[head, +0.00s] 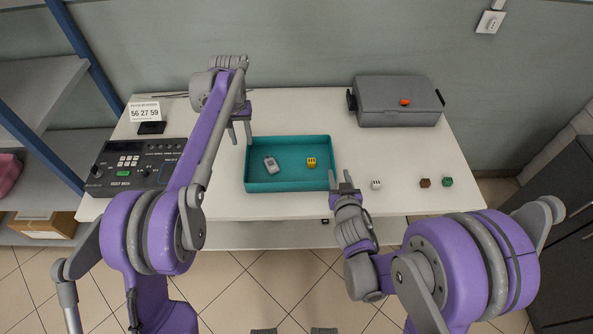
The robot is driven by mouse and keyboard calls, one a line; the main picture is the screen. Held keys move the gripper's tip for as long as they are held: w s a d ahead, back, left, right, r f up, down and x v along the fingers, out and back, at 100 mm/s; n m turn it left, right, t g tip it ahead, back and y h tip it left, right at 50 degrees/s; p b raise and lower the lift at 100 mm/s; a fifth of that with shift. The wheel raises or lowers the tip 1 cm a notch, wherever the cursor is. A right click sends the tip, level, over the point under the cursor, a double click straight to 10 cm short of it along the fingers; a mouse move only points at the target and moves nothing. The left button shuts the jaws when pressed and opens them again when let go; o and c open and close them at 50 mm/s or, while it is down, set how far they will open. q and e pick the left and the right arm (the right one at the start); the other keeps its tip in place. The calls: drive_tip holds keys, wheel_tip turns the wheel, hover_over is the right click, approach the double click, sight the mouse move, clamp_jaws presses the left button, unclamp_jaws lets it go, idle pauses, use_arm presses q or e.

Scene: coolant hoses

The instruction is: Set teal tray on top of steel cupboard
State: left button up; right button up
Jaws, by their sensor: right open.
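The teal tray (290,187) lies flat on the white table, holding a small light-grey device (270,164) and a yellow die (311,162). My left gripper (241,142) points down at the tray's back-left corner, its fingers apart. I cannot tell whether they touch the tray. My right gripper (342,174) is open at the tray's right end, near the front-right corner; I cannot tell whether its fingers straddle the wall. A dark grey cupboard (562,240) with handles stands at the right edge, partly cut off; it looks like the steel cupboard.
On the white table (300,112), a grey case (398,108) with an orange item on top stands back right. White (376,184), brown (425,183) and green (447,181) dice lie right of the tray. A dark control box (136,167) stands left. Shelves line the left side.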

sight(246, 160)
use_arm(q)
drive_tip(key=shift+w+a+f, duration=0.1)
drive_tip(key=shift+w+a, duration=0.05)
use_arm(e)
drive_tip(key=shift+w+a, duration=0.15)
use_arm(q)
wheel_tip(246, 160, down, 11)
drive_tip(key=shift+r, duration=0.15)
use_arm(e)
drive_tip(key=x, duration=1)
drive_tip(key=shift+w+f, duration=0.2)
drive_tip(key=shift+w, duration=0.1)
use_arm(q)
clamp_jaws()
use_arm(e)
clamp_jaws()
